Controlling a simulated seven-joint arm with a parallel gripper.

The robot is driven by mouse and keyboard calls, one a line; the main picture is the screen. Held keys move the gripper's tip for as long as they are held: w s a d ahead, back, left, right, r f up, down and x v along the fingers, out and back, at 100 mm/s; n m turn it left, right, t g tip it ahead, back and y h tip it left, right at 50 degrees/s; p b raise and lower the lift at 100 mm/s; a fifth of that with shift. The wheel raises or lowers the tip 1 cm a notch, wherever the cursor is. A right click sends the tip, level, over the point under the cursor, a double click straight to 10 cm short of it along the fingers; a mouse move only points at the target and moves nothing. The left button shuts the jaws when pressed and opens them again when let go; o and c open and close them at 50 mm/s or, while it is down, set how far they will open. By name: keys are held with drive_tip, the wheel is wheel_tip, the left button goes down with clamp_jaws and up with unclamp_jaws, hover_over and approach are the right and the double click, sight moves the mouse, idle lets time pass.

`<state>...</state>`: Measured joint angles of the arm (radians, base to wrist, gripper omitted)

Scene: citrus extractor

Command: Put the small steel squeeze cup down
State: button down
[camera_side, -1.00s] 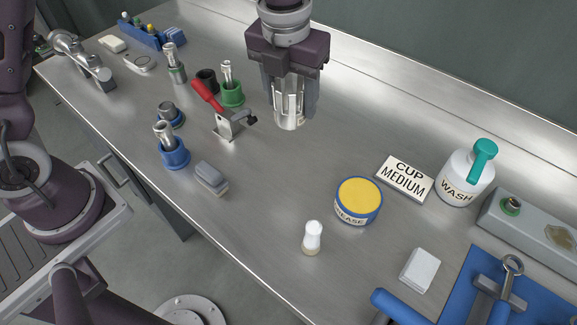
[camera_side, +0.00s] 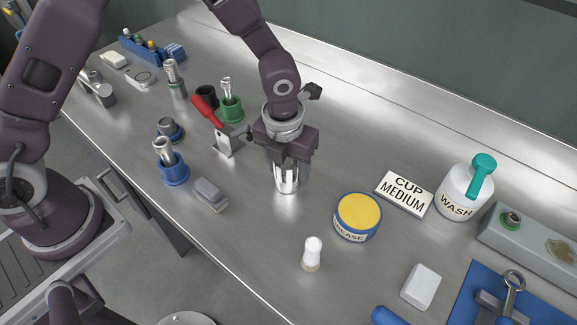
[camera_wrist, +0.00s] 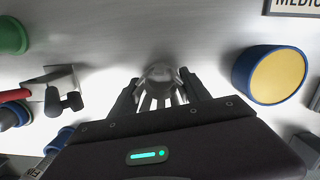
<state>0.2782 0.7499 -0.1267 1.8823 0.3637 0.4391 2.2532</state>
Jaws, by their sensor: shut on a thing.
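The small steel squeeze cup (camera_side: 287,182) is slotted and shiny. My gripper (camera_side: 288,168) is shut on it and points down, with a finger on either side. The cup is upright, its lower end at or just above the bare steel counter (camera_side: 262,215); I cannot tell whether it touches. In the wrist view the cup (camera_wrist: 160,78) shows between my gripper's fingertips (camera_wrist: 160,92), with bright slots facing me. The fingers hide part of its sides.
A red-handled clamp (camera_side: 215,125) and a grey block (camera_side: 210,194) lie left of the cup. A grease tin (camera_side: 358,216), a white-topped bottle (camera_side: 312,252) and a "CUP MEDIUM" sign (camera_side: 404,193) are to the right. Steel parts stand in blue (camera_side: 174,172) and green (camera_side: 231,108) holders.

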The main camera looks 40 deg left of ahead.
drive_tip(key=c, duration=0.5)
unclamp_jaws()
drive_tip(key=shift+f, duration=0.1)
wheel_tip(320, 180, up, 12)
drive_tip(key=s, duration=0.2)
drive_tip(key=s+a+r+n+t, duration=0.1)
drive_tip(key=s+a+r+n, duration=0.4)
drive_tip(key=r+n, duration=0.4)
drive_tip(key=s+a+r+n+t, duration=0.1)
drive_tip(key=s+a+r+n, duration=0.1)
drive_tip(key=s+n, duration=0.5)
drive_tip(key=s+a+r+n+t, duration=0.2)
drive_tip(key=s+a+n, duration=0.3)
drive_tip(key=n, duration=1.2)
drive_tip(key=s, duration=0.2)
drive_tip(key=shift+s+a+n, duration=0.15)
drive_tip(key=shift+s+n, duration=0.25)
